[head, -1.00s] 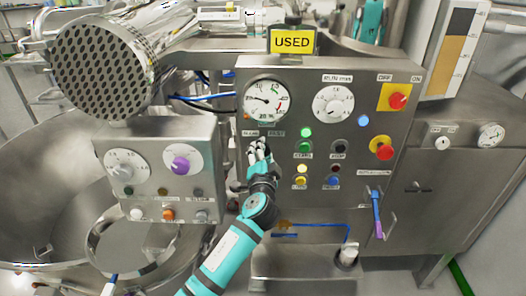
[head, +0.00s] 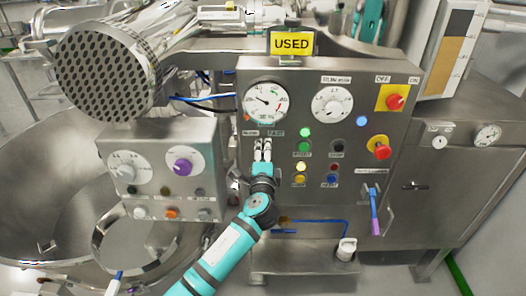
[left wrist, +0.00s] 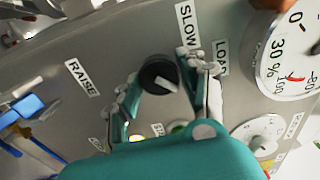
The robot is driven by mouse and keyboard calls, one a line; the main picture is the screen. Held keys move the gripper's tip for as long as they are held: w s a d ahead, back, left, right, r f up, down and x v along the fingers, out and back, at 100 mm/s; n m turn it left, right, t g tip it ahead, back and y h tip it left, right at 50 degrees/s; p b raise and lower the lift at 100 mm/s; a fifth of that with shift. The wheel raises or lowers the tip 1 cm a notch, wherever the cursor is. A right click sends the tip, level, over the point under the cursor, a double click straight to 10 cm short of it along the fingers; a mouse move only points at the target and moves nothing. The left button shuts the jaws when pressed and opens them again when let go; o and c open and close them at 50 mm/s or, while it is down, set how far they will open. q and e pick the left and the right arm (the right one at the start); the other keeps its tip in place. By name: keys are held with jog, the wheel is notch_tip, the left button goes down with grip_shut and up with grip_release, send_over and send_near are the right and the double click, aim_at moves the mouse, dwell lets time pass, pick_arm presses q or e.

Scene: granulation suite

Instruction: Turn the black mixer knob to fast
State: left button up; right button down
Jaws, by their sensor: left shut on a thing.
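The black mixer knob (left wrist: 158,76) shows in the left wrist view, with a white pointer line aimed to the lower right of the picture. The fingers of my left gripper (left wrist: 168,90) stand on both sides of it and are shut on it. In the head view my left gripper (head: 263,150) is at the panel just below the round gauge and hides the knob. A SLOW label (left wrist: 187,26) is beside the knob in the wrist view. In the head view a FAST label (head: 276,133) is above the fingertips. My right gripper is not in view.
The load gauge (head: 266,101) is above the gripper, and a white dial (head: 333,104) is right of it. A red emergency button (head: 381,152) is farther right. A smaller control box (head: 146,150) stands to the left.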

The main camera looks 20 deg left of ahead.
pick_arm(q)
jog(key=shift+f, duration=0.1)
dwell(0.3)
jog(key=o, duration=1.2)
jog(key=v, duration=1.2)
jog(key=shift+d, duration=0.1)
